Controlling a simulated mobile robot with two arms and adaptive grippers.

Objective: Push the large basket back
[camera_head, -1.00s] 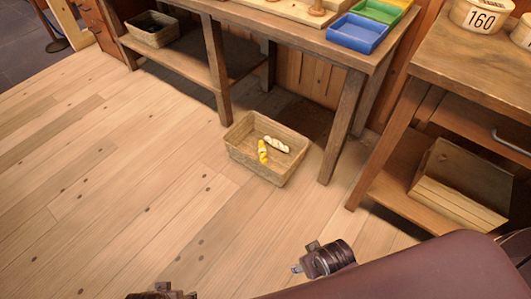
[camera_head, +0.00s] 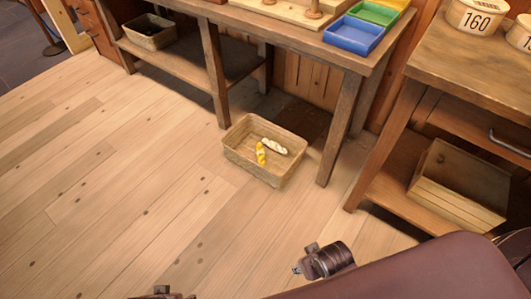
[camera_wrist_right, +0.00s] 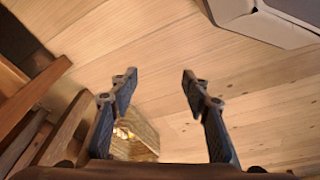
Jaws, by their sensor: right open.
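The large basket (camera_head: 250,166) is a tan woven rectangular one on the wooden floor, at the front edge of the space under the workbench. A yellow twisted piece and a white twisted piece lie in it. In the right wrist view the basket (camera_wrist_right: 143,150) is partly hidden behind one finger. In the head view only dark arm parts show at the bottom edge, and no left fingers are visible.
The workbench legs (camera_head: 342,130) stand on both sides behind the basket. A smaller basket (camera_head: 150,38) sits on the bench's low shelf. A wooden crate (camera_head: 455,190) sits on the right-hand table's lower shelf. The floor (camera_head: 110,190) in front and left is clear.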

